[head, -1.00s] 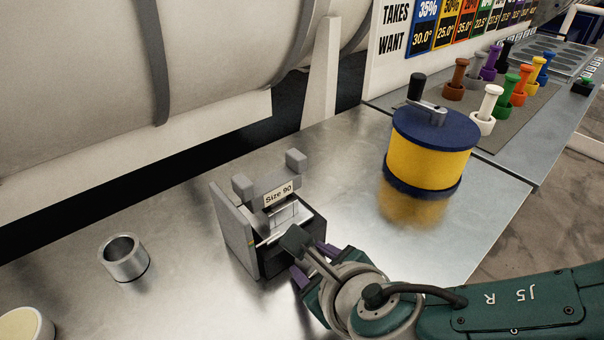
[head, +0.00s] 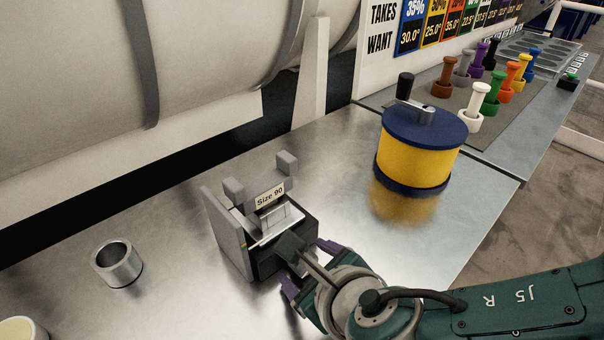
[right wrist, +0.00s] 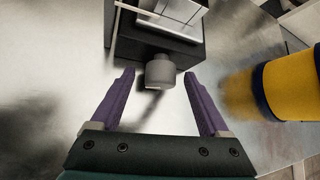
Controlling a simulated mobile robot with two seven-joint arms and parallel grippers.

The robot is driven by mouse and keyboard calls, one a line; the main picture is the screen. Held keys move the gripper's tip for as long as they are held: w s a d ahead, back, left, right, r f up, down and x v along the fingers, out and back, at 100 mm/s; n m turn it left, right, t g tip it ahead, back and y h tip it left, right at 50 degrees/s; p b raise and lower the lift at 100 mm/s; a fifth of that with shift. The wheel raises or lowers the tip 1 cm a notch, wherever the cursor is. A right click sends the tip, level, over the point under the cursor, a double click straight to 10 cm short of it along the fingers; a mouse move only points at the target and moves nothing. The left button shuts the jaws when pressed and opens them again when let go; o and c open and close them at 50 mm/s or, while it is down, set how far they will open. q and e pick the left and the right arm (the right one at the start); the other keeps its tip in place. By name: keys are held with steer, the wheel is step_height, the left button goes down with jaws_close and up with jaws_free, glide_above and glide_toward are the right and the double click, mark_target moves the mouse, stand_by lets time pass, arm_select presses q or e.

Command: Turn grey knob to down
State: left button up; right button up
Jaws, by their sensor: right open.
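The grey knob (right wrist: 160,72) sticks out of the front of the dark box labelled "Size 90" (head: 270,196). The box also shows at the top of the right wrist view (right wrist: 150,48). My right gripper (right wrist: 159,76) is open, with one purple finger on each side of the knob. Gaps show between the fingers and the knob. I cannot tell which way the knob points. My left gripper is not in view.
A yellow drum with a blue lid and crank (head: 418,155) stands right of the box. A metal ring (head: 117,264) lies to the left. Coloured pegs (head: 490,108) stand on the far bench. The metal table (head: 320,170) is clear behind the box.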

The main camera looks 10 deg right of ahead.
steer(key=p+v, duration=0.3)
steer(key=v, duration=0.4)
steer(key=shift+s+d+r, duration=0.1)
steer(key=shift+r, duration=0.15)
steer(key=shift+s+d+r+p, duration=0.15)
steer(key=shift+s+r+p, duration=0.2)
steer(key=shift+s, duration=0.2)
